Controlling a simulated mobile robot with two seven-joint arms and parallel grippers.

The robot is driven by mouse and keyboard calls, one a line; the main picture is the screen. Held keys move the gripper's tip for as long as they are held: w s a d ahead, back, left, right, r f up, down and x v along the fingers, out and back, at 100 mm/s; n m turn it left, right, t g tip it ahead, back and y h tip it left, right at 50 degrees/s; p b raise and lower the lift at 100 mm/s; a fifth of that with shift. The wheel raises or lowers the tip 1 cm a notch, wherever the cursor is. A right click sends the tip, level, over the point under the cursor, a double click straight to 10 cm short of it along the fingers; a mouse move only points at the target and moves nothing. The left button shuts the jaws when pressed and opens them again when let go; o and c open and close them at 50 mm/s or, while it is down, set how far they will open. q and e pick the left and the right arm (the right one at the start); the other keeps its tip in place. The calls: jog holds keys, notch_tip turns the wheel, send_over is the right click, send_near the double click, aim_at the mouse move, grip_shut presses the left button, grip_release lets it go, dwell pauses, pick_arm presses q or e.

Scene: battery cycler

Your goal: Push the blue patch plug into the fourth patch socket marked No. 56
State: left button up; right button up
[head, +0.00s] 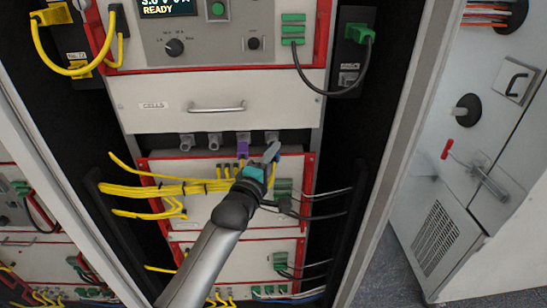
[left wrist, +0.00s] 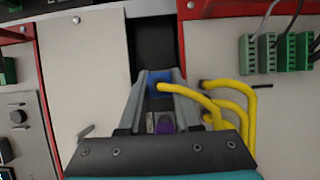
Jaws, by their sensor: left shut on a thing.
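My left gripper (head: 270,153) is at the row of grey patch sockets under the drawer marked CELLS, close to the rightmost, fourth socket (head: 272,135). It is shut on the blue patch plug (left wrist: 159,82), which shows between the fingertips (left wrist: 160,84) in the left wrist view with a yellow cable running from it. In the head view the fingers mostly hide the plug. I cannot tell whether its tip touches the socket. The No. 56 mark is not readable. My right gripper is not in view.
Yellow cables (head: 150,188) run in from the left below the sockets. Green connectors (head: 283,188) with dark cables are at the right of the lower module. The drawer (head: 155,90) with its handle (head: 216,108) is above. Two sockets (head: 186,140) at the left look empty.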

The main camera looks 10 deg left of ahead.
pick_arm(q)
jog(key=shift+w+a+b, duration=0.2)
jog(key=shift+w+b, duration=0.25)
jog(key=shift+w, duration=0.35)
dwell(0.4)
jog(key=o, duration=1.1)
jog(key=shift+c, duration=0.2)
jog(key=shift+s, duration=0.2)
jog(key=p+v, duration=0.1)
jog(key=v, duration=1.4)
jog(key=shift+p, duration=0.35)
